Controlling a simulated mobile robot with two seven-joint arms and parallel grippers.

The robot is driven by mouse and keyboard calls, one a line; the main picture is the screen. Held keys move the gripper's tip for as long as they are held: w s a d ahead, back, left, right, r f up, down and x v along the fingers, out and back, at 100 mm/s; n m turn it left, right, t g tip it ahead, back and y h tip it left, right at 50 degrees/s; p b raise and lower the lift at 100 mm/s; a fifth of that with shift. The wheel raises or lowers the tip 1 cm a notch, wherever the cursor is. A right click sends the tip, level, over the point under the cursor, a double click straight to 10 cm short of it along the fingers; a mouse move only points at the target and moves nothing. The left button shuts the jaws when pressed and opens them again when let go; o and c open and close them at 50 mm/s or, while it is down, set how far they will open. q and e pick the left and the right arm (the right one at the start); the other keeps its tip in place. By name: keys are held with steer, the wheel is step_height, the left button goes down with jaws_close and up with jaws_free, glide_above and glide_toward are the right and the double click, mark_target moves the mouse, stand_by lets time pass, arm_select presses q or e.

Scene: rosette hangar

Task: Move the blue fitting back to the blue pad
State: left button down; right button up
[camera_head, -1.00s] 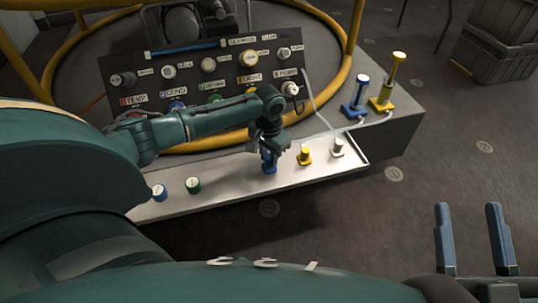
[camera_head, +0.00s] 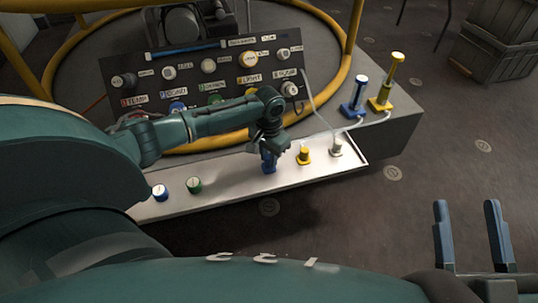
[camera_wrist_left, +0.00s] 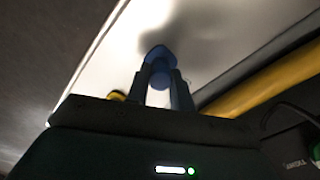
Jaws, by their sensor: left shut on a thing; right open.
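My left gripper (camera_head: 268,155) points down over the pale tray (camera_head: 228,191) and is shut on the blue fitting (camera_head: 268,167). The fingers hide much of the fitting. In the left wrist view the blue fitting (camera_wrist_left: 160,77) sits between the fingertips. A wider blue shape (camera_wrist_left: 158,52) shows around its far end, over the pale surface. It may be the blue pad; I cannot tell whether the fitting touches it. My right gripper (camera_head: 468,232) is open and empty over the floor at the lower right.
A yellow fitting (camera_head: 304,155) and a white one (camera_head: 337,147) stand to the right on the tray. Blue (camera_head: 160,192) and green (camera_head: 194,185) caps stand to the left. A labelled panel (camera_head: 215,75) rises behind. Blue (camera_head: 357,93) and yellow (camera_head: 386,85) posts stand at right.

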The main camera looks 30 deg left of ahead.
arm_select(q)
steer(key=shift+p, duration=0.6)
stand_by(0.6)
steer(key=shift+r+p, duration=0.1)
steer(key=shift+p, duration=0.4)
steer(key=shift+f+p, duration=0.2)
steer(key=shift+p, duration=0.2)
steer(key=shift+f, duration=0.1)
stand_by(0.9)
